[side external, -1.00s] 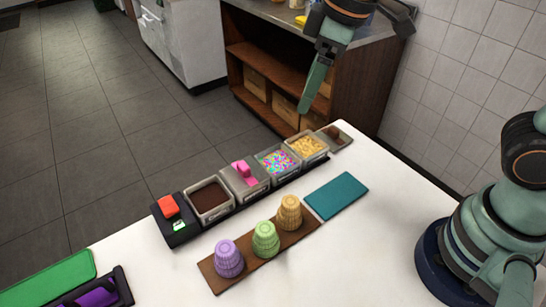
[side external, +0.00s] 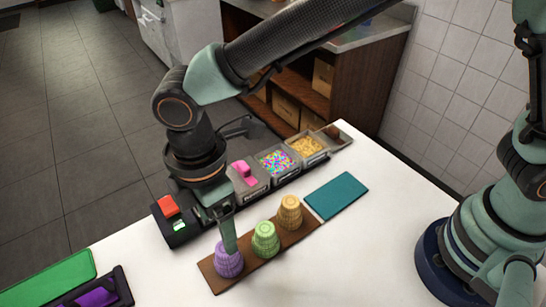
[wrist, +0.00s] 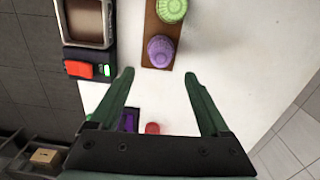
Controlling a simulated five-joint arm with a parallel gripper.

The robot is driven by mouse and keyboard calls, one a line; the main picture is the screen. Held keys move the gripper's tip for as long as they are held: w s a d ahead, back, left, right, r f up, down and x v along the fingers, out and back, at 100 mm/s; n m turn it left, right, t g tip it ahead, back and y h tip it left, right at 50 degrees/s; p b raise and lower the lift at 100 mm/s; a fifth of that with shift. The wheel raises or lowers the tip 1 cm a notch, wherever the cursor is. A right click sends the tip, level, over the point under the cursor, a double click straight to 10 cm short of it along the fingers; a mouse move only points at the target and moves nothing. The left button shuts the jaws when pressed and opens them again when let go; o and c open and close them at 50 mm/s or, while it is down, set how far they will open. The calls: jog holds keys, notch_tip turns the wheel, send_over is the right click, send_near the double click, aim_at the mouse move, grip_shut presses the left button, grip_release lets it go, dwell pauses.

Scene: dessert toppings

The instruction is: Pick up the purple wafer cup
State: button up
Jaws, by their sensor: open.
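The purple wafer cup (side external: 229,265) stands upside down at the near-left end of a brown board (side external: 262,265). It also shows in the wrist view (wrist: 160,51), just beyond my fingertips. My gripper (side external: 230,247) points down at the cup, and one green finger covers its upper part in the side view. In the wrist view my gripper (wrist: 159,75) is open with nothing between its fingers. I cannot tell whether a finger touches the cup. A green cup (side external: 265,239) and a tan cup (side external: 290,212) stand on the same board.
A row of topping bins (side external: 278,162) runs behind the board, with a red block (side external: 167,206) on its dark left end. A teal mat (side external: 336,195) lies right of the board. A dark tray (side external: 122,284) and a green slab (side external: 50,283) lie at the near left.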

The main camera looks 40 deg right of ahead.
aim_at(227, 257)
notch_tip(227, 257, down, 7)
jog(key=shift+d+f, duration=0.15)
dwell(0.4)
jog(key=c, duration=1.1)
